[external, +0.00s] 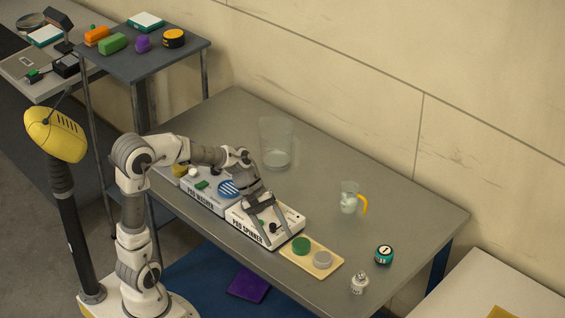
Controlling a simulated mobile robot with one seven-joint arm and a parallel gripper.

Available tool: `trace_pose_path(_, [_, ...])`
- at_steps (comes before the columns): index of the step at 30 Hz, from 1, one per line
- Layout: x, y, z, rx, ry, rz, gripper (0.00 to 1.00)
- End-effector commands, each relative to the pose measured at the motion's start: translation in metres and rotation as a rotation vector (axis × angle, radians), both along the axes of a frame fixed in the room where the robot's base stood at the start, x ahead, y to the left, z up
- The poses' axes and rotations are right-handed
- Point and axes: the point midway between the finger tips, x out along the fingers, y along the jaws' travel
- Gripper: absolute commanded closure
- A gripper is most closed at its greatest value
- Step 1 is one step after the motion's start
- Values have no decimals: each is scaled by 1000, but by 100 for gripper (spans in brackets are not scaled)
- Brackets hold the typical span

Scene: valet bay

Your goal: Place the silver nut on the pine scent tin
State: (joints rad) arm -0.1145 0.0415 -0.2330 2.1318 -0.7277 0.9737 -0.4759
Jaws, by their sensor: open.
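My gripper (279,240) is open, its fingers pointing down over the white box marked PAD SPINNER (250,226). Small dark items (272,228) show on the box between the fingers; I cannot tell whether one is the nut, and no silver nut can be made out. A round green tin (301,245), probably the pine scent tin, lies on a light wooden tray (298,259) just right of the gripper. I cannot read labels on either tin.
A PAD WASHER box (206,201) adjoins the spinner box on the left. A clear container (276,143), a yellow-handled jug (349,197), a teal-and-black jar (384,255) and a small pale bottle (359,282) stand on the grey table (415,210). The table's back right is mostly free.

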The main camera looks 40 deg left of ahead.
Motion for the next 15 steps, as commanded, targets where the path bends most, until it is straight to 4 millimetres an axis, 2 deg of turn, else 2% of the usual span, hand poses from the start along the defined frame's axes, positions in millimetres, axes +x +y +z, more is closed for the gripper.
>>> trace_pose_path(9, [-65,82,33,370,-359,-292,35])
trace_pose_path(15, [-103,129,46,589,-529,-462,35])
